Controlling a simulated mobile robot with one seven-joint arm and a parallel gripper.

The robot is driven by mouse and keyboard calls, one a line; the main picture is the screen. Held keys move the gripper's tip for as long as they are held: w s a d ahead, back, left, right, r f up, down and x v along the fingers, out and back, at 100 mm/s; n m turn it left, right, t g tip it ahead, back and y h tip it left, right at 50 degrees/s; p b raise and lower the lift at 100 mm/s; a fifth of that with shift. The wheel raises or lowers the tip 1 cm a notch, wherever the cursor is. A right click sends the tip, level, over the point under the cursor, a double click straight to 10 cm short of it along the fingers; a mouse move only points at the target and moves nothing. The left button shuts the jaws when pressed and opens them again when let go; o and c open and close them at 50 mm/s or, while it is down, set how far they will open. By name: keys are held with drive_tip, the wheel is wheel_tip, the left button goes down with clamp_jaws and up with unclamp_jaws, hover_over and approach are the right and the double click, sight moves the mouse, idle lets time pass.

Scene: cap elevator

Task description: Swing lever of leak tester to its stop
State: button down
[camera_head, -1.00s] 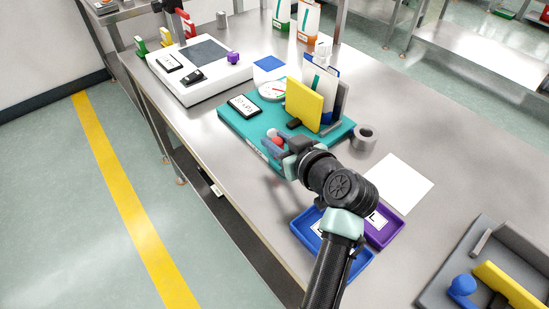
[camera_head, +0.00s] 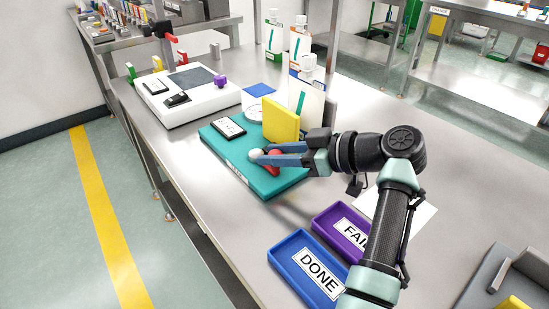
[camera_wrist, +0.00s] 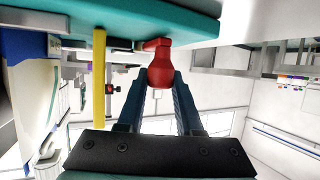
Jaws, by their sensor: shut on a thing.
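The leak tester has a flat teal base (camera_head: 226,158) on the steel bench, with a yellow upright plate (camera_head: 281,120) and a labelled black-framed panel (camera_head: 228,127). My gripper (camera_head: 262,155) reaches in from the right, low over the base, and is shut on the tester's red lever (camera_head: 274,162). In the wrist view the red lever knob (camera_wrist: 160,70) sits between the fingertips of my gripper (camera_wrist: 162,85), below the teal base edge (camera_wrist: 110,18). The fingers partly hide the lever in the head view.
White bottles (camera_head: 308,92) with green stripes stand behind the yellow plate. A blue DONE tray (camera_head: 284,251) and a purple FAIL tray (camera_head: 328,218) lie in front, near my arm.

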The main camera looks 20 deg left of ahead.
idle(0.3)
drive_tip(key=c, duration=0.6)
unclamp_jaws()
drive_tip(key=shift+o, duration=0.2)
drive_tip(key=p+v, duration=0.1)
drive_tip(key=v, duration=1.2)
drive_tip(key=shift+p, duration=0.35)
